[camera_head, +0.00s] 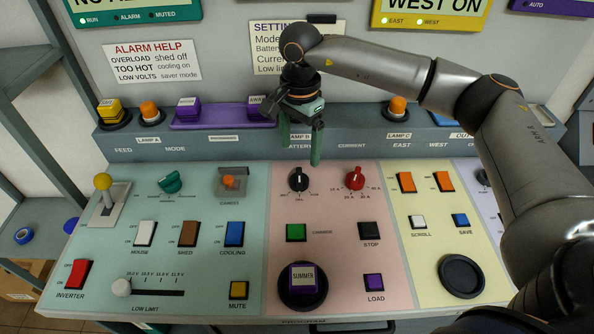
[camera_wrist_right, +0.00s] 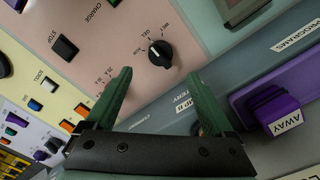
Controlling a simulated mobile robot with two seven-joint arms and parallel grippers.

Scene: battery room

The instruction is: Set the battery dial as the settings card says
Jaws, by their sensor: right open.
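The battery dial (camera_head: 298,180) is a round black knob on the pink panel. It also shows in the right wrist view (camera_wrist_right: 160,53), with small labels around it and a pale pointer mark. I cannot surely read which label it points at. The settings card (camera_head: 268,42) hangs on the back wall, its right part hidden by my right arm. My right gripper (camera_head: 313,158) is open and empty, with its green fingers pointing down just above and behind the dial, apart from it. Its fingers also show in the wrist view (camera_wrist_right: 158,80). My left gripper is out of view.
A red knob (camera_head: 355,178) sits right of the dial. The green button (camera_head: 296,232), black stop button (camera_head: 371,231) and purple summer block (camera_head: 303,279) are nearer the front. Purple blocks (camera_head: 188,108) and orange lamps (camera_head: 150,112) stand on the rear ledge.

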